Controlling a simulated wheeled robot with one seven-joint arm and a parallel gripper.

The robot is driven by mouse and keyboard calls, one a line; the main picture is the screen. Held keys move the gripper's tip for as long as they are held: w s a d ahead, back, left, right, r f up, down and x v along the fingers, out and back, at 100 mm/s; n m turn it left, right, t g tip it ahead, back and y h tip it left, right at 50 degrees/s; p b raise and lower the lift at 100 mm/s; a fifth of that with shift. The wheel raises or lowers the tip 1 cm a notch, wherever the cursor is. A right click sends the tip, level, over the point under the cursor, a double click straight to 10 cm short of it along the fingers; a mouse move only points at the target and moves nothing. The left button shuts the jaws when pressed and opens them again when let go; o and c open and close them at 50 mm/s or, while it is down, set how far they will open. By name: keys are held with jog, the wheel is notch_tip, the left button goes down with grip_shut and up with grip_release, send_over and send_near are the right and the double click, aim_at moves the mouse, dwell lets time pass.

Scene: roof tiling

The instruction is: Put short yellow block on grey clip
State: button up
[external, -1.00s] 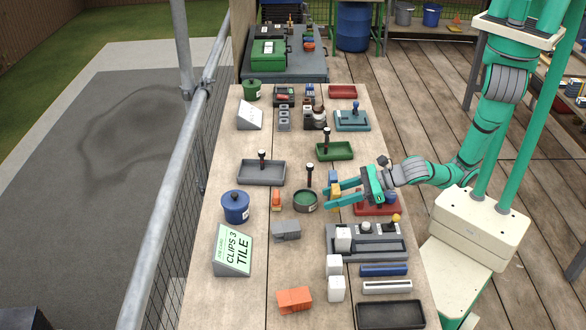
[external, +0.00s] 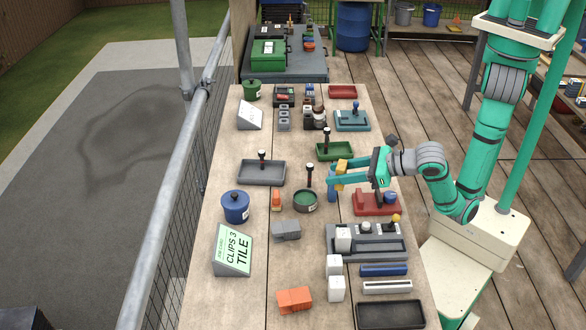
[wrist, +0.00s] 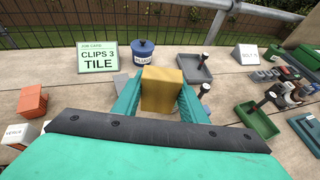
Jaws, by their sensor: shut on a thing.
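My gripper (external: 332,173) is shut on a yellow block (external: 342,166), held above the bench. The yellow block (wrist: 162,90) also shows between the two green fingers in the wrist view. A grey clip (external: 286,230) lies on the bench, to the left and nearer the external camera than my gripper, beside the green job card (external: 233,250). In the wrist view the grey clip (wrist: 121,82) is mostly hidden behind the left finger. The block and clip are apart.
A blue block (external: 332,192) stands below my gripper, near a round green-filled pot (external: 305,201) and a red fixture (external: 376,203). A blue lidded pot (external: 236,207) and a grey tray (external: 261,172) lie to the left.

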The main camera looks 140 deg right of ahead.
jog(key=shift+w+a+r+m+g, duration=0.1)
jog(key=shift+a+r+m+g, duration=0.15)
jog(key=shift+r, duration=0.35)
jog(key=shift+a+r+m+g, duration=0.15)
jog(key=shift+r+m, duration=0.1)
jog(key=shift+r, duration=0.3)
jog(key=w+d+f, duration=0.4)
jog(key=w, duration=0.4)
send_over(294, 226)
jog(key=s, duration=0.1)
notch_tip(294, 226, down, 5)
jog(key=shift+a+r, duration=0.15)
jog(key=shift+w+d+f+h, duration=0.2)
jog(key=shift+w+f+h, duration=0.1)
jog(key=shift+w+f, duration=0.25)
jog(key=shift+s+f, duration=0.15)
jog(key=shift+f, duration=1.4)
jog(key=shift+f, duration=0.1)
jog(key=o, duration=1)
